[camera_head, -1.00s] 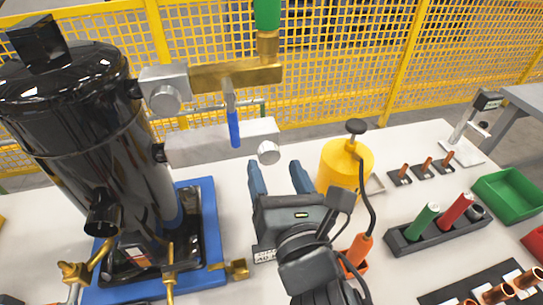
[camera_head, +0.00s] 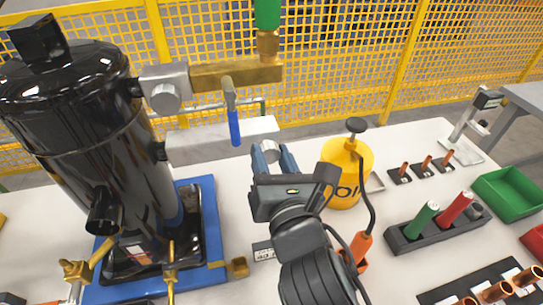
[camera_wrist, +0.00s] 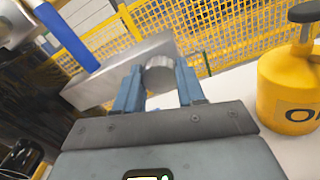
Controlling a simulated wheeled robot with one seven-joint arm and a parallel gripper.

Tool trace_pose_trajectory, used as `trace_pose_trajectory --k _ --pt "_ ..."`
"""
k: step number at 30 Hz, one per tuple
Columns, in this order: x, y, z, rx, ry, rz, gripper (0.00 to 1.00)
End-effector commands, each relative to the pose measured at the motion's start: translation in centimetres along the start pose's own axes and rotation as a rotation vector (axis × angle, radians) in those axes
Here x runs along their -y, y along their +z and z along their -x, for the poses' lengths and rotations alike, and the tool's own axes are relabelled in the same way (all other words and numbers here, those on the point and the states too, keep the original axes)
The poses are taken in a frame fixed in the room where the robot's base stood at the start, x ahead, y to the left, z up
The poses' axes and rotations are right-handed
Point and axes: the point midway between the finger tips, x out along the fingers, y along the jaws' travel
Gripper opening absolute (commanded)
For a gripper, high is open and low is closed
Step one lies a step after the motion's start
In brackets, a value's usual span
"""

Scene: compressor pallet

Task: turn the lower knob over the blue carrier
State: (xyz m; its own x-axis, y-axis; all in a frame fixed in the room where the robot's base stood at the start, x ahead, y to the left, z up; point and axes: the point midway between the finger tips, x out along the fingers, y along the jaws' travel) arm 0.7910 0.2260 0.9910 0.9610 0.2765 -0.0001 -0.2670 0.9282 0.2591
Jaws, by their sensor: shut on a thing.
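The lower knob (camera_wrist: 160,76) is a silver ribbed cylinder on the end of a grey block (camera_head: 215,141) that sticks out from the black compressor (camera_head: 95,150). My gripper (camera_head: 274,153) is at the knob, and its two blue fingers are shut on it, one on each side, as the wrist view (camera_wrist: 157,88) shows. In the head view the knob is partly hidden by the fingers. The blue carrier (camera_head: 212,220) lies under the compressor, below and left of the knob. An upper silver knob (camera_head: 165,98) sits higher on the valve body.
A yellow oil can (camera_head: 345,172) stands close on the right. A black holder with green and red cylinders (camera_head: 437,230) and a green bin (camera_head: 508,194) are farther right. A yellow mesh fence stands behind.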

Motion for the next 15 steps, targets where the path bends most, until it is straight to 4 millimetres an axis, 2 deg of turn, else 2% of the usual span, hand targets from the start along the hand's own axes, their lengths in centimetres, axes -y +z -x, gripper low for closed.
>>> trace_pose_trajectory --k 1,6,15 --pt "0.01 0.0 0.01 0.0 0.0 0.0 0.24" --pt "0.01 0.0 0.01 0.0 0.0 0.0 0.09" --pt "0.01 0.04 0.02 -0.001 0.0 -0.038 0.09"
